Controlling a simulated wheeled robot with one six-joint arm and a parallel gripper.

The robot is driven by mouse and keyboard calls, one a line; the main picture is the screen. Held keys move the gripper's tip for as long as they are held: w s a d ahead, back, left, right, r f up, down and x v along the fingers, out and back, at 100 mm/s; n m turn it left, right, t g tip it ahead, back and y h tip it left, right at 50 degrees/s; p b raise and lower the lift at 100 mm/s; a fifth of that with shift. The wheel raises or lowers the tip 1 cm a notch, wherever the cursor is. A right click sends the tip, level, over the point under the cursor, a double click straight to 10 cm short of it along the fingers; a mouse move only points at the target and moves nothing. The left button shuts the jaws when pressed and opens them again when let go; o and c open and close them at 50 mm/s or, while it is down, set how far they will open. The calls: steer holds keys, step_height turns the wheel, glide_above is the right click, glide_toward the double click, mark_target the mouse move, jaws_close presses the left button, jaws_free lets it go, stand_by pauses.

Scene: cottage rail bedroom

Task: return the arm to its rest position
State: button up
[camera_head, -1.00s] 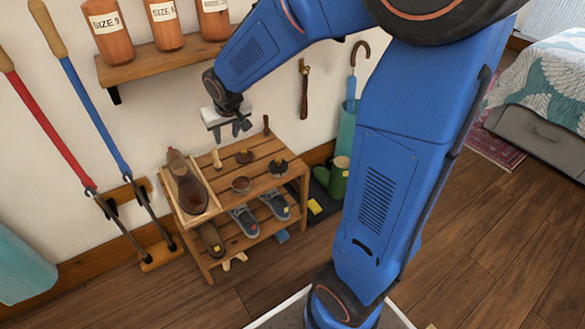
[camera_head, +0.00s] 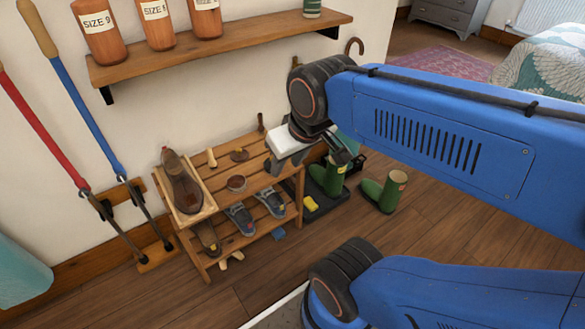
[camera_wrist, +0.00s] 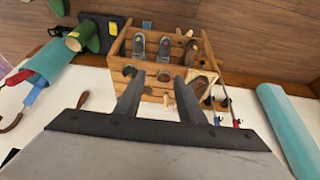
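My gripper (camera_head: 345,158) is at the end of my blue arm in the head view, above and beside the right end of the wooden shoe rack (camera_head: 296,190). In the wrist view my gripper (camera_wrist: 158,100) has its two dark fingers apart with nothing between them. The rack shows beyond the fingers there. My arm reaches in from the right side of the head view, with its elbow part low in the picture.
A brown shoe (camera_head: 184,187) sits in a tray on the rack. Long-handled tools (camera_head: 75,90) lean at left. The wood floor (camera_head: 450,215) is open.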

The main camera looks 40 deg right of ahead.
steer(key=shift+s+f, duration=0.15)
steer(key=shift+s, duration=1)
steer(key=shift+w, duration=0.2)
